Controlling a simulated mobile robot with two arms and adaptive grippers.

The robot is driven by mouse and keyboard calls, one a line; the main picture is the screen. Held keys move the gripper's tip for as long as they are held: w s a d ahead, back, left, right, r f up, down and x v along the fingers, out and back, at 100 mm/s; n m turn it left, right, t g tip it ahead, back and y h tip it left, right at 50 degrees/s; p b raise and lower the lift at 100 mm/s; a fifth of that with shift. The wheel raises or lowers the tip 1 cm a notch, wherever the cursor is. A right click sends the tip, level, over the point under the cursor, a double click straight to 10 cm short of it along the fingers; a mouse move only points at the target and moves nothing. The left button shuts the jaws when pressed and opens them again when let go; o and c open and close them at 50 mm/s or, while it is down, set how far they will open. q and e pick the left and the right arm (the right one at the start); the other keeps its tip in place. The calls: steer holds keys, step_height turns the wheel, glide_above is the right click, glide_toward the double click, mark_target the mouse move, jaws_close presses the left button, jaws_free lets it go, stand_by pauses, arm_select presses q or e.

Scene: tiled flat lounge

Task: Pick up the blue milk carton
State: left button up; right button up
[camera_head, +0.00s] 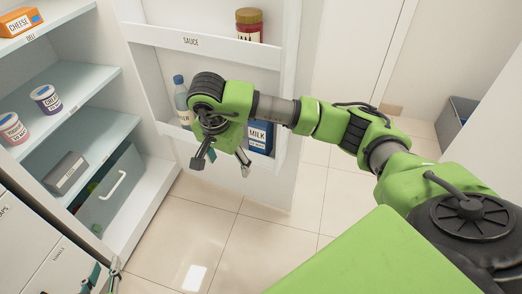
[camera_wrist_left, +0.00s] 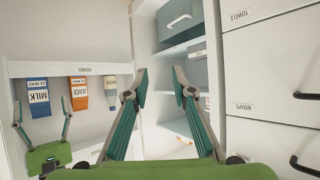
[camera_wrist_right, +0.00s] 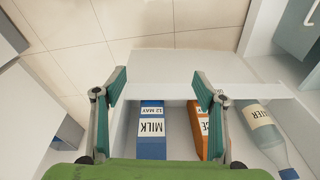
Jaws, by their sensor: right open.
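The blue milk carton (camera_head: 262,136) stands in the lower door shelf, partly hidden behind my right arm in the head view. It also shows in the left wrist view (camera_wrist_left: 38,97) and, between the fingers, in the right wrist view (camera_wrist_right: 151,135). My right gripper (camera_head: 221,168) is open and empty in front of the door shelf; it also shows in the right wrist view (camera_wrist_right: 156,90). The carton is beyond its fingertips, with no contact visible. My left gripper (camera_head: 103,274) is open and empty, low at the left, away from the carton; it also shows in the left wrist view (camera_wrist_left: 161,80).
An orange juice carton (camera_wrist_right: 200,130) stands right beside the milk, then a water bottle (camera_wrist_right: 265,128). The door shelf's front rail (camera_wrist_right: 245,91) runs before them. A sauce jar (camera_head: 249,24) stands on the upper door shelf. Fridge shelves (camera_head: 75,85) with cups are at left.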

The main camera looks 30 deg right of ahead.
mark_target(260, 128)
steer(key=w+d+b, duration=0.1)
steer(key=w+d, duration=0.1)
steer(key=d, duration=0.2)
steer(key=w+d+r+h+b, duration=0.1)
steer(key=w+d, duration=0.1)
steer(key=d, duration=0.3)
steer(key=w+d+t+h+b, duration=0.1)
steer(key=w+d, duration=0.2)
steer(key=d, duration=0.1)
steer(key=shift+d+r+n, duration=0.3)
steer(key=shift+d+r, duration=0.05)
steer(key=shift+w+d, duration=0.15)
steer(key=shift+d, duration=0.1)
steer(key=shift+w+d, duration=0.1)
steer(key=b+x, duration=0.1)
steer(key=x, duration=0.3)
steer(key=shift+d+f+b, duration=0.1)
steer(key=shift+f+b, duration=0.15)
steer(key=shift+b, duration=0.05)
steer(key=shift+w+d+f, duration=0.1)
steer(key=shift+f, duration=0.05)
arm_select(q)
step_height(260, 128, up, 22)
steer(key=d+t+h, duration=0.3)
steer(key=t, duration=0.8)
steer(key=shift+w+f+m+h, duration=0.15)
steer(key=shift+w+m+h, duration=0.15)
steer(key=shift+w+h, duration=0.1)
arm_select(e)
steer(key=c, duration=1.7)
